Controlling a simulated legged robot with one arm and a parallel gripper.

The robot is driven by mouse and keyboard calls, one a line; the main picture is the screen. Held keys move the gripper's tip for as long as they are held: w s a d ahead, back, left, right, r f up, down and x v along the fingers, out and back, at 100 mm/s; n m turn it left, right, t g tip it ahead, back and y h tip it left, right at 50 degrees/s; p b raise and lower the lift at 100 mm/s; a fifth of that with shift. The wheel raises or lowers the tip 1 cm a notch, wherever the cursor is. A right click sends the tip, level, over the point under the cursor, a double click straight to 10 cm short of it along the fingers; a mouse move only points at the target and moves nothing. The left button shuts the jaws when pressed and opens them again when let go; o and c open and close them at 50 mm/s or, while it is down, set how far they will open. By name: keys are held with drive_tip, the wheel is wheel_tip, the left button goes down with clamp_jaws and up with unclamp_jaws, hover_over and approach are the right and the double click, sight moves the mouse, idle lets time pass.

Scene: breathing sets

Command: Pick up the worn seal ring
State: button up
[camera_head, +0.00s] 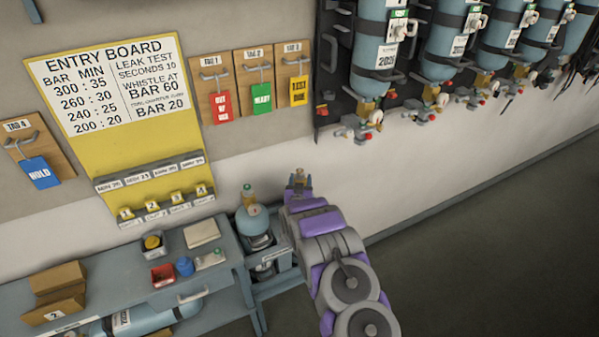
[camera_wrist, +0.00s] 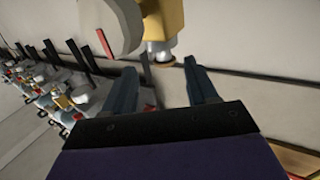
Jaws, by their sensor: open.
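I cannot make out the worn seal ring for certain in either view. My gripper (camera_head: 298,178) is raised in front of the white wall, up and to the right of the small cylinder on the stand. In the wrist view my gripper (camera_wrist: 163,75) has its two fingers spread with a gap between them. A brass-coloured fitting (camera_wrist: 165,30) with a round end shows just beyond the fingertips. A pale grey rounded part (camera_wrist: 108,28) with a red strip is beside it. I cannot tell whether a ring sits on the fitting. Nothing is visibly held.
A blue-grey bench (camera_head: 226,279) at lower left holds a red tray (camera_head: 163,276), a blue pot (camera_head: 185,266) and a box with a yellow-black item (camera_head: 152,242). A cylinder (camera_head: 255,222) stands beside it. Racked cylinders (camera_head: 383,45) hang upper right. Floor is clear at right.

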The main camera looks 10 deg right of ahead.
sight(299, 173)
drive_tip(key=shift+w, duration=0.1)
drive_tip(key=shift+a+x, duration=0.15)
drive_tip(key=shift+x, duration=0.55)
drive_tip(key=shift+a+x, duration=0.15)
drive_tip(key=shift+x, duration=1.7)
clamp_jaws()
drive_tip(key=shift+r, duration=0.15)
